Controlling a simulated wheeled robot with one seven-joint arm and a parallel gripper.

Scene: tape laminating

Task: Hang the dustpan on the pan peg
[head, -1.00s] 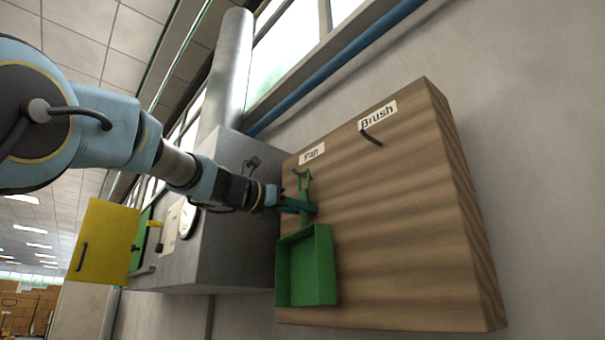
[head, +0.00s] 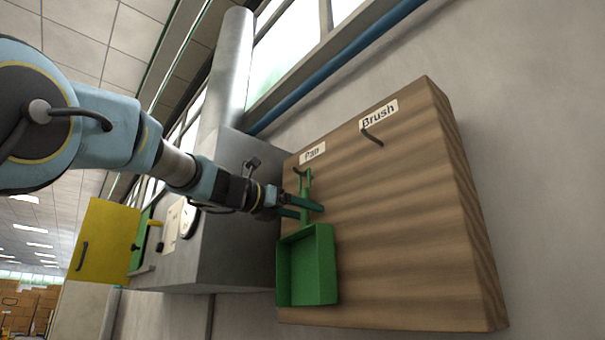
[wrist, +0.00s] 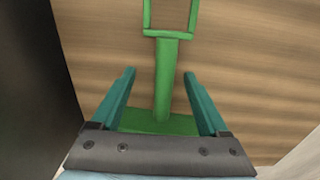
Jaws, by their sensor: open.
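The green dustpan (head: 308,265) is upright against the wooden board, pan part down and handle up. The pan peg (head: 297,171) is a small dark hook under the "Pan" label, at the top of the handle's loop. The picture is too small to tell exactly how the loop sits on the peg. My gripper (head: 308,211) is open at the handle. In the wrist view, its teal fingers (wrist: 159,75) stand on either side of the green handle (wrist: 166,85), with a gap on both sides. The handle's loop (wrist: 149,33) is above, its top out of view.
The wooden board (head: 410,230) also bears the brush peg (head: 372,138), which is empty. A grey metal cabinet (head: 235,265) stands close on the left, beside my arm. A yellow panel (head: 105,240) is further left. Free space lies below the board.

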